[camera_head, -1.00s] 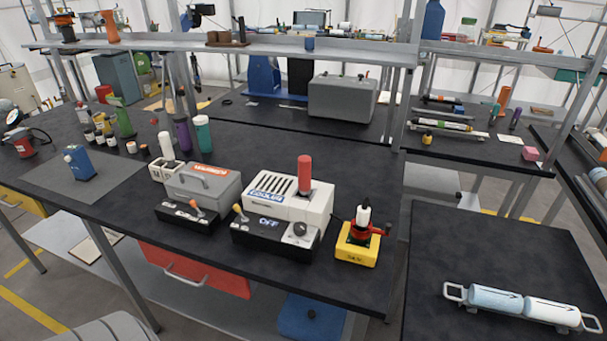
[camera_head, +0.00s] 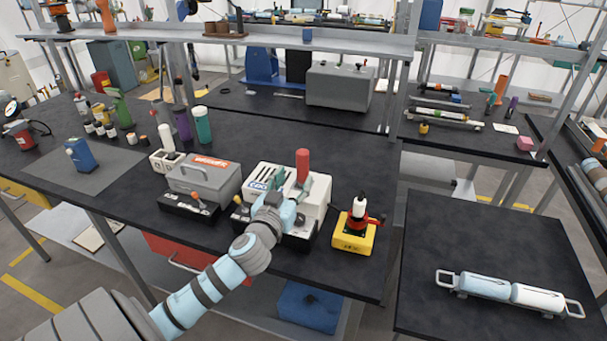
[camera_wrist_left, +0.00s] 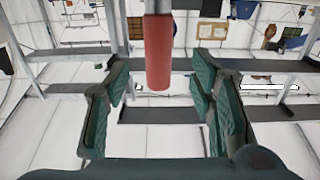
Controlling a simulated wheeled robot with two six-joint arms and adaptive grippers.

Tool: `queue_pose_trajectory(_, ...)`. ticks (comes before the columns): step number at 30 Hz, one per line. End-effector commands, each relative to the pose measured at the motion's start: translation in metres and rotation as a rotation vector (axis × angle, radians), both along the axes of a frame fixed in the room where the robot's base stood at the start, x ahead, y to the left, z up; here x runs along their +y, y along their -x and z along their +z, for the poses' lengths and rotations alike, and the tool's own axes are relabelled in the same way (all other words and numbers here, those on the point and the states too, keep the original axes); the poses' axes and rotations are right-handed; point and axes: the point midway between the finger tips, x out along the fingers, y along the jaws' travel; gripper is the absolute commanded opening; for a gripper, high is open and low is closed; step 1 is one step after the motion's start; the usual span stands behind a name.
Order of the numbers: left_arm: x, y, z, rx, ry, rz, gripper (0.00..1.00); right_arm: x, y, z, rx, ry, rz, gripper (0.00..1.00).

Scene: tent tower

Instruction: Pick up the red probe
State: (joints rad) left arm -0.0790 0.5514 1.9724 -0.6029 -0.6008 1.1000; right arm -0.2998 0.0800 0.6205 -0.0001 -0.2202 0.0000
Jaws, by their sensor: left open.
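The red probe (camera_head: 302,165) stands upright in the white slotted device (camera_head: 318,196) on the black workbench. My left gripper (camera_head: 290,187) is at the front of this device, its fingers close to the probe's lower part. In the left wrist view the red probe (camera_wrist_left: 158,52) shows between the two green fingers of the left gripper (camera_wrist_left: 160,105), which are apart and do not appear to touch it. My left arm hides part of the device's front and the black control panel. My right gripper is not in view.
A grey toolbox (camera_head: 205,178) stands to the left of the device, with a black lever box (camera_head: 188,205) before it. A yellow box with a red lever (camera_head: 354,235) stands to the right. A teal bottle (camera_head: 202,126) is behind left. A steel shelf (camera_head: 330,42) spans the back.

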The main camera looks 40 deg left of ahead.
Motion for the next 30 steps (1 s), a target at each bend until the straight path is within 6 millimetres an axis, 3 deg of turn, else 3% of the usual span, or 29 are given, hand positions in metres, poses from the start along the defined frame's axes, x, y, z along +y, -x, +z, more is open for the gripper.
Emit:
queue_pose_trajectory(12,0.019,-0.062,0.007,0.002,0.002,0.001,0.50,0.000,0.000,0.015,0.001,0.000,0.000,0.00)
queue_pose_trajectory(19,0.020,-0.065,0.006,0.003,0.001,0.001,0.49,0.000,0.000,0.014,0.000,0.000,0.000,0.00)
queue_pose_trajectory(28,0.019,-0.064,0.005,0.003,0.000,0.001,0.01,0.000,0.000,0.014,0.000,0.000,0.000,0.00)
queue_pose_trajectory(30,0.019,-0.064,0.006,0.002,0.000,0.000,0.00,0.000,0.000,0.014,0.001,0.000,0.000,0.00)
